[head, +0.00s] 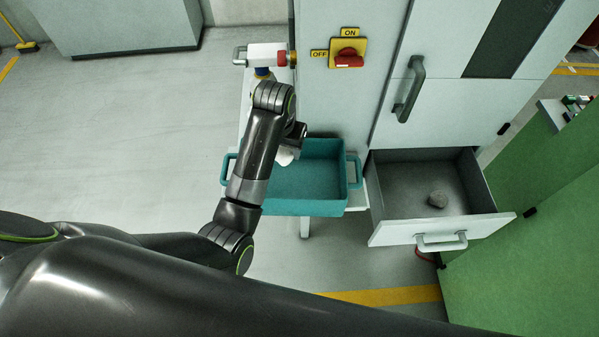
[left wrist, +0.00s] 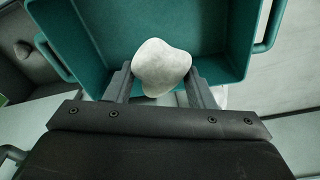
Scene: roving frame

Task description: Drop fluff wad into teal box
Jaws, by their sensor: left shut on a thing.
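The pale, rounded fluff wad (left wrist: 162,68) is held between the two fingers of my left gripper (left wrist: 160,86) in the left wrist view. In the head view a bit of white shows at that gripper (head: 287,152), mostly hidden by my arm. The teal box (head: 306,207) stands open on a light stand, with a handle at each end. My left gripper is over its left part, and the wad shows against the box's inside (left wrist: 100,20) in the left wrist view. I cannot tell its exact height. My right gripper is not in view.
Right of the box, an open drawer (head: 388,232) holds a grey lump (head: 438,199). A cabinet with a red ON/OFF switch (head: 348,56) rises behind. A white and red fitting (head: 268,55) is beyond my wrist.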

